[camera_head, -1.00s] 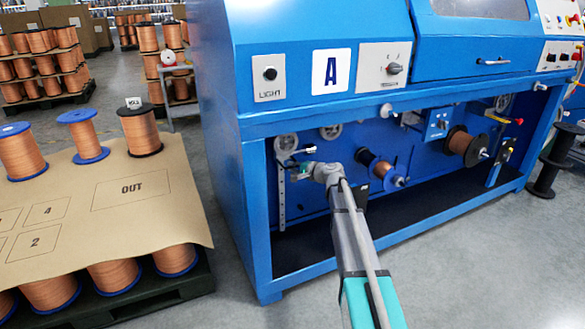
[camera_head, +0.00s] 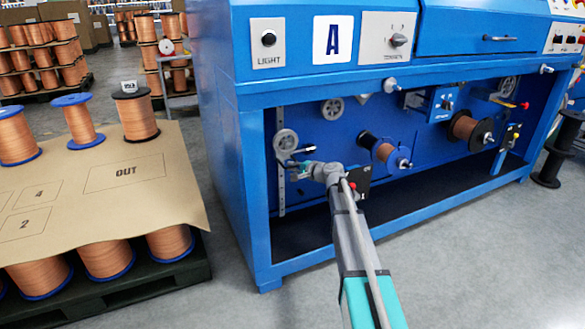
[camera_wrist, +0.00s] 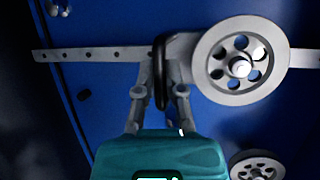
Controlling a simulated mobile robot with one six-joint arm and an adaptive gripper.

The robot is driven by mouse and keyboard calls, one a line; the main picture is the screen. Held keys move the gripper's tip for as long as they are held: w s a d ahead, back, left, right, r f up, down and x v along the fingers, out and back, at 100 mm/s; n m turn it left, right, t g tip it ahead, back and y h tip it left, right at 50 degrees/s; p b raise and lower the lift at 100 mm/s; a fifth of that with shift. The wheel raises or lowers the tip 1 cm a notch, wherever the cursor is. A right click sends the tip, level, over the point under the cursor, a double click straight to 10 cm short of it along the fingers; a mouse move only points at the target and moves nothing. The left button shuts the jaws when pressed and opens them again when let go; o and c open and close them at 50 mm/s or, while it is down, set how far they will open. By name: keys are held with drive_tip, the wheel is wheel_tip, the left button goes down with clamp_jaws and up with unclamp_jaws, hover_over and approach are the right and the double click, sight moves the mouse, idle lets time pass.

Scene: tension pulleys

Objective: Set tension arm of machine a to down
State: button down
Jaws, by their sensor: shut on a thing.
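Machine A (camera_head: 333,38) is a blue cabinet with a white "A" plate and an open lower bay. At the bay's left, a grey pulley wheel (camera_head: 285,140) sits on an upright perforated metal strip (camera_head: 281,195). In the wrist view the pulley wheel (camera_wrist: 240,62) is right of a black handle (camera_wrist: 161,72), with the strip (camera_wrist: 90,54) running behind it. My gripper (camera_wrist: 160,90) is shut on this black handle, one finger on each side. In the head view my gripper (camera_head: 306,170) reaches into the bay beside the pulley; its fingertips are hard to make out.
A paper-covered pallet (camera_head: 125,172) with copper spools stands left. Grey floor is free in front of the machine.

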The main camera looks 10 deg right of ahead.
wheel_tip(320, 180, down, 2)
drive_tip(key=shift+f+b, duration=0.2)
drive_tip(key=shift+b, duration=0.7)
drive_tip(key=c, duration=0.7)
unclamp_jaws()
drive_tip(key=shift+s+d, duration=0.15)
drive_tip(key=f+v, duration=0.1)
drive_tip(key=v, duration=0.7)
drive_tip(key=f+v, duration=0.1)
drive_tip(key=v, duration=0.3)
drive_tip(key=shift+s+d+f, duration=0.25)
drive_tip(key=shift+s+d, duration=0.1)
drive_tip(key=shift+s, duration=0.1)
